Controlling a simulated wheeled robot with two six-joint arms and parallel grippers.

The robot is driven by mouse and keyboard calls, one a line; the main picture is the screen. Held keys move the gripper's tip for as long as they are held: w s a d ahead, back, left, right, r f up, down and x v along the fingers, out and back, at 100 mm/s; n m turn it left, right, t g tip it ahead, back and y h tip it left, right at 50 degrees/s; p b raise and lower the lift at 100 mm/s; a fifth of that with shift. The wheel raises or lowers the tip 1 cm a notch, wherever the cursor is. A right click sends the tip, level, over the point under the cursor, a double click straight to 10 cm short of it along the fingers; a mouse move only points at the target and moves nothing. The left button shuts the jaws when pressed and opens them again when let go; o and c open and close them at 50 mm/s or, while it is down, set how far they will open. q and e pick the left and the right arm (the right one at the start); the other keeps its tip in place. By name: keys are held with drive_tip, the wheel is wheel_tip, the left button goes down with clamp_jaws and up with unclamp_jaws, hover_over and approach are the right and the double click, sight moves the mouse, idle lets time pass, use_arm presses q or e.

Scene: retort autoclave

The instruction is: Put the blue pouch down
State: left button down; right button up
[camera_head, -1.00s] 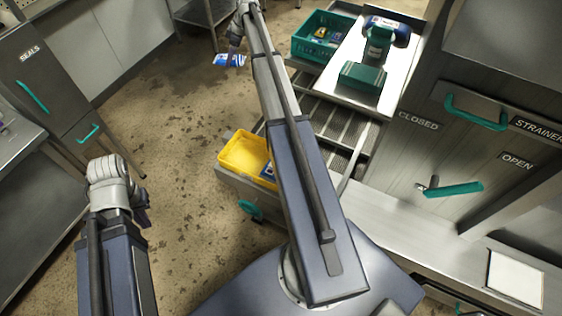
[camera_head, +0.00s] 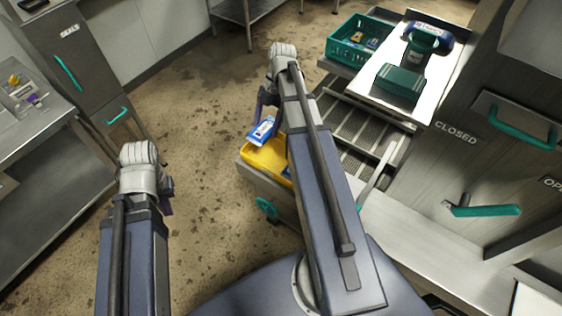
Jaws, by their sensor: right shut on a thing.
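The blue pouch (camera_head: 261,131), blue with white print, hangs tilted from my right gripper (camera_head: 264,112). The gripper is shut on the pouch's upper edge, partly hidden behind its own wrist. The pouch appears just above the far-left edge of the yellow tray (camera_head: 252,157); I cannot tell whether it touches it. Another blue item (camera_head: 287,172) shows in the yellow tray, mostly hidden by my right arm. My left gripper (camera_head: 167,207) points away on the left, mostly hidden by its wrist, and its jaws cannot be made out.
A green crate (camera_head: 336,52) with several pouches stands at the back, beside a metal surface (camera_head: 452,72) carrying a green and blue device (camera_head: 422,40). Wire racks (camera_head: 365,130) lie between the crate and the yellow tray. A metal table (camera_head: 35,135) stands at left. Open floor lies between.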

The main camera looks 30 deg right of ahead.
sight(265, 154)
drive_tip(key=shift+s+a, duration=0.15)
drive_tip(key=shift+s, duration=0.1)
wheel_tip(265, 154, down, 10)
drive_tip(key=b, duration=1)
drive_tip(key=shift+f, duration=0.15)
drive_tip(key=o, duration=1.1)
drive_tip(key=shift+o, duration=0.3)
